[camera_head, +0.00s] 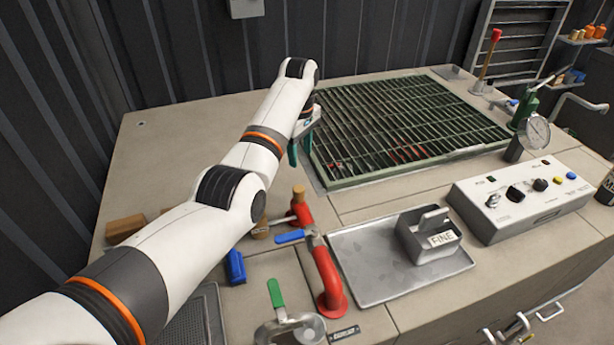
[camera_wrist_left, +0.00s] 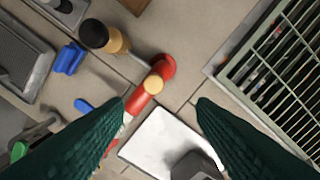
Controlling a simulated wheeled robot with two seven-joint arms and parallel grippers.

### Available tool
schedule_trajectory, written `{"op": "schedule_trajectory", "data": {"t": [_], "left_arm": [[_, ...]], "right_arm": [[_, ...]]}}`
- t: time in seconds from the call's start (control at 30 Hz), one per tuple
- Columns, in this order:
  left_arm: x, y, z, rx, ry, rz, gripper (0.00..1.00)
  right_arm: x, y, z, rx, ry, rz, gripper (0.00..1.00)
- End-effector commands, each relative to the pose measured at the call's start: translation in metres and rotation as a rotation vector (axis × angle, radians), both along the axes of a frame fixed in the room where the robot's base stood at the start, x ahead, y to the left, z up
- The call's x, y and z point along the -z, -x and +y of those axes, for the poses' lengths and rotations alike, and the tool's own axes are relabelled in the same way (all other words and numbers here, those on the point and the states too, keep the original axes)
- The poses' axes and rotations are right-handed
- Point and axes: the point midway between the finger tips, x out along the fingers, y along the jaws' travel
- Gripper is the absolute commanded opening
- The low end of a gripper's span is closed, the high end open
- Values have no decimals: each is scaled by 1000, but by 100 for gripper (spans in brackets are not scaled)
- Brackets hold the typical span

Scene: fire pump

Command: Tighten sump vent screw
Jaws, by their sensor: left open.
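My left gripper (camera_head: 303,140) is open and empty, above the bench near the grate's left edge. Its two green fingers (camera_wrist_left: 160,105) spread across the lower part of the left wrist view. Between and beyond them is a red fitting with a brass-coloured cap (camera_wrist_left: 154,84). The same cap (camera_head: 298,190) shows in the head view, below and apart from the gripper. A wooden knob with a dark end (camera_wrist_left: 97,36) lies beside the fitting, with a thin metal shaft towards it; my arm partly hides it in the head view. I cannot tell which part is the sump vent screw.
A green-framed grate (camera_head: 345,181) covers the sump. A red pipe with blue lever (camera_head: 328,275), a metal tray (camera_head: 375,285) with a grey "FINE" block (camera_head: 428,240), and a control box (camera_head: 520,200) stand in front. A blue block (camera_head: 235,267) and green-handled valve (camera_head: 276,300) are nearby.

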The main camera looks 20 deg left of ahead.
Motion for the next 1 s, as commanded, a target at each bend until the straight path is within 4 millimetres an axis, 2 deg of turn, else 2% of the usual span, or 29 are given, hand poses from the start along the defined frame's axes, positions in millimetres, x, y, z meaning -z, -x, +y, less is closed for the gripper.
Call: {"op": "schedule_trajectory", "data": {"t": [0.17,0.37,0.47,0.6,0.77,1.0], "left_arm": [[25,1,1,0,-1,5,51],[67,2,1,1,-2,5,51],[86,2,1,1,-1,4,51],[107,1,1,1,-1,3,51],[116,1,1,1,0,0,51],[117,1,1,1,-1,-1,51]], "right_arm": [[-6,9,-1,0,1,11,36],[-6,30,-2,0,3,41,36],[-4,30,-2,0,3,41,36],[4,19,-1,0,2,27,36],[6,8,0,0,0,11,36],[6,12,1,0,-1,16,36]]}}
